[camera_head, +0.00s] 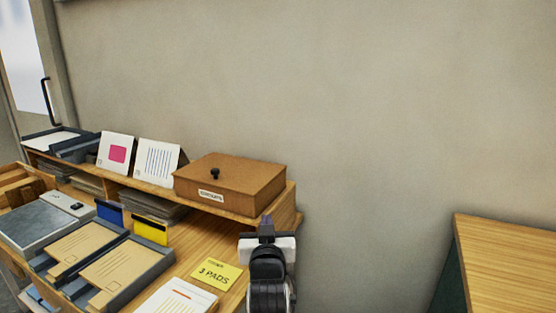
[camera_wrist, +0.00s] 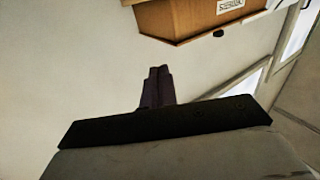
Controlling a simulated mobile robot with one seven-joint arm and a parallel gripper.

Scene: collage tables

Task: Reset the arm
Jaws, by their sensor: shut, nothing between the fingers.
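My gripper (camera_head: 266,227) is at the bottom middle of the head view, in front of the right end of the wooden desk (camera_head: 230,252). In the wrist view my gripper (camera_wrist: 158,72) has its two dark fingers together with nothing between them. A brown box (camera_head: 230,184) with a dark knob and a white label sits on the desk's raised shelf, behind and left of my gripper. The box (camera_wrist: 185,18) also shows at the top of the wrist view, apart from the fingers.
Two trays with tan envelopes (camera_head: 118,266), a yellow note reading "3 PADS" (camera_head: 218,274) and a printed sheet (camera_head: 177,298) lie on the desk. Two cards (camera_head: 158,157) stand on the shelf. Another wooden table (camera_head: 510,262) is at the right, with a gap between.

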